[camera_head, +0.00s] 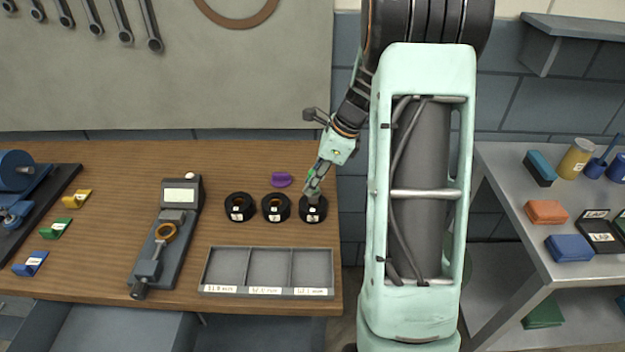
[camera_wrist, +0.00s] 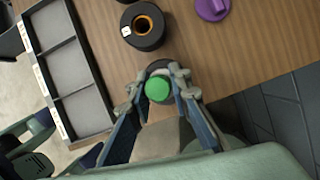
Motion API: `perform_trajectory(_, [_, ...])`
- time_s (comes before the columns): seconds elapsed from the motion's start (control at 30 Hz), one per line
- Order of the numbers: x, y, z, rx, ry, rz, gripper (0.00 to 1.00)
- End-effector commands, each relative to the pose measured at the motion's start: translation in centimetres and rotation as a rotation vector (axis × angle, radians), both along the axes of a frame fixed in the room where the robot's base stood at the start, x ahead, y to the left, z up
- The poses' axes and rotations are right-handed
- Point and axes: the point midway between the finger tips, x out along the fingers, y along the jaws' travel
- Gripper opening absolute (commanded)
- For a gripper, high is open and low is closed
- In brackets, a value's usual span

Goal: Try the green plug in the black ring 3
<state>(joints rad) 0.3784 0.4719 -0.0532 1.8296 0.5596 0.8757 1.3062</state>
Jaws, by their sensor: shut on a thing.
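The green plug (camera_wrist: 157,90) is between the fingertips of my gripper (camera_wrist: 160,93), seen end-on in the wrist view. My gripper (camera_head: 312,192) is shut on it, directly over the rightmost black ring (camera_head: 314,211). Only the upper edge of that ring shows behind the plug in the wrist view (camera_wrist: 160,65). The plug and fingers hide its hole, so I cannot tell whether the plug is inside it or just above. The middle black ring (camera_head: 276,209) and the left black ring (camera_head: 239,209) stand to its left, with labels on their fronts.
A purple piece (camera_head: 281,180) lies behind the rings. A grey tray with three labelled compartments (camera_head: 268,291) lies in front, its compartments empty. A gauge with a display (camera_head: 181,195) holds an orange ring at left. The wooden table's right edge is close to my gripper.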

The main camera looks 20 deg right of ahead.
Motion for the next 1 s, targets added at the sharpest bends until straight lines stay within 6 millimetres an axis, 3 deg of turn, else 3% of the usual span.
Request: perform_trajectory(1.0, [0.02,0.02,-0.92,0.001,-0.001,0.000,0.00])
